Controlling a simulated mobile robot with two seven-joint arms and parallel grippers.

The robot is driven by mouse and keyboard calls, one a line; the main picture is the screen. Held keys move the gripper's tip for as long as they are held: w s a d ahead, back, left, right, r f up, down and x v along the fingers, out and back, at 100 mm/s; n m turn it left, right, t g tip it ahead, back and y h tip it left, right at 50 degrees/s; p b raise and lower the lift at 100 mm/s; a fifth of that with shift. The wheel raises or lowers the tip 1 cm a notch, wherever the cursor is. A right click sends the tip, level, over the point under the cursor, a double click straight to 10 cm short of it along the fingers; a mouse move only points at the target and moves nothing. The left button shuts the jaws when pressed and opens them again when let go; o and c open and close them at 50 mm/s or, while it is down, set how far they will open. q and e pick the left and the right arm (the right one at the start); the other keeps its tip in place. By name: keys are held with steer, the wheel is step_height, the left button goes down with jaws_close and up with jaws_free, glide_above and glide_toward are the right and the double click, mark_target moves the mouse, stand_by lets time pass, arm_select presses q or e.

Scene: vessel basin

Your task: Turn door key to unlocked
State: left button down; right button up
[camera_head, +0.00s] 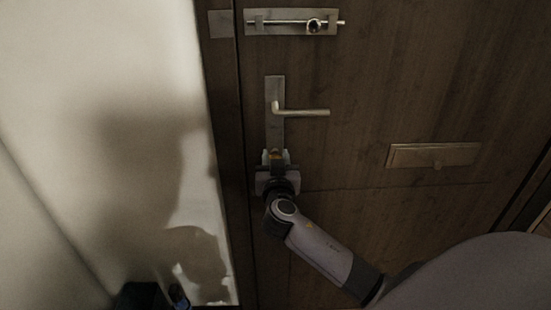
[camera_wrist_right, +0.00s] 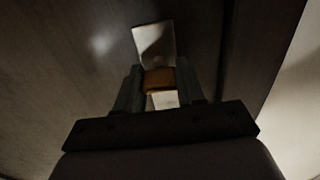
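The brown door (camera_head: 400,80) fills the right of the head view. A metal lock plate with a lever handle (camera_head: 300,112) is mounted near its left edge. The door key (camera_head: 275,155), brassy orange, is at the bottom of this plate. My right gripper (camera_head: 276,160) is at the key, with a finger on each side. In the right wrist view the key (camera_wrist_right: 159,80) fills the space between the two fingers of the gripper (camera_wrist_right: 160,88), which look closed on it. The key's exact angle is hard to tell. I cannot make out my left gripper.
A slide bolt (camera_head: 293,22) sits above the handle, and a metal letter plate (camera_head: 434,155) is to the right. A pale wall (camera_head: 100,80) with shadows stands left of the door frame. Dark, unclear shapes (camera_head: 142,297) show at the bottom left.

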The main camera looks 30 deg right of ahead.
steer(key=shift+n, duration=0.3)
steer(key=n, duration=0.3)
steer(key=shift+b, duration=0.35)
steer(key=n, duration=0.4)
steer(key=shift+a, duration=0.1)
steer(key=n+p, duration=0.1)
steer(key=n, duration=0.4)
steer(key=n+p, duration=0.2)
steer(key=n, duration=0.3)
steer(key=shift+w, duration=0.1)
steer(key=shift+a+f+n, duration=0.1)
steer(key=shift+n, duration=0.2)
steer(key=o, duration=1)
steer(key=shift+o, duration=0.2)
